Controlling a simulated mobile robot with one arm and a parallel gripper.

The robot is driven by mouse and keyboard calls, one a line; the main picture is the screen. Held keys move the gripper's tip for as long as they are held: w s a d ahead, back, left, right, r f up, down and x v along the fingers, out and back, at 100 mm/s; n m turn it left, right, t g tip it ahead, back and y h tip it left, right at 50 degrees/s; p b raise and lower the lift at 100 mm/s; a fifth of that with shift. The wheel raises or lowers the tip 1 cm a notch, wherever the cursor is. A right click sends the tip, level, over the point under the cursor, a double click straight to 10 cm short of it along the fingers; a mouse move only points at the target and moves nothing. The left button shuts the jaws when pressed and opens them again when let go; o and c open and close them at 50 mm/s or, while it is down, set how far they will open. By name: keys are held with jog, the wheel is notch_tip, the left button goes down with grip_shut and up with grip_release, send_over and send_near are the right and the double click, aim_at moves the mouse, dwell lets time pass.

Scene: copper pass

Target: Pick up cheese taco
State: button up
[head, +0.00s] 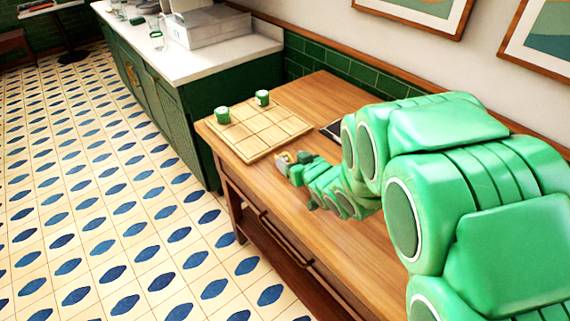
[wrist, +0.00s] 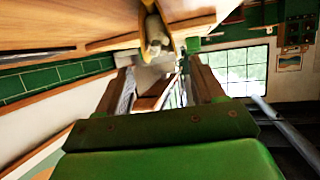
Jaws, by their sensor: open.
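A small yellow and pale grey item (head: 281,158), which looks like the cheese taco, is at the near right edge of the gridded wooden board. In the wrist view it appears as a yellow shell with a pale middle (wrist: 155,36), just beyond the fingertips. My gripper (head: 292,168) is low over the table, close beside it. In the wrist view my gripper (wrist: 158,68) has its two brown fingers apart, with nothing held between them. The head view is too small to tell whether they touch.
The gridded board (head: 262,139) lies on the wooden table (head: 330,93). Two green containers, one at its left corner (head: 222,115) and one at its back (head: 262,98), stand on it. A dark flat item (head: 331,130) lies behind my arm. A green counter (head: 222,88) stands beyond.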

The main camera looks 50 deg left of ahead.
aim_at(285, 158)
jog(key=shift+s+x, duration=0.1)
jog(key=shift+x, duration=1.05)
jog(key=shift+s+x, duration=0.15)
jog(key=shift+x, duration=1.05)
jog(key=shift+f, duration=0.1)
jog(key=c, duration=1.1)
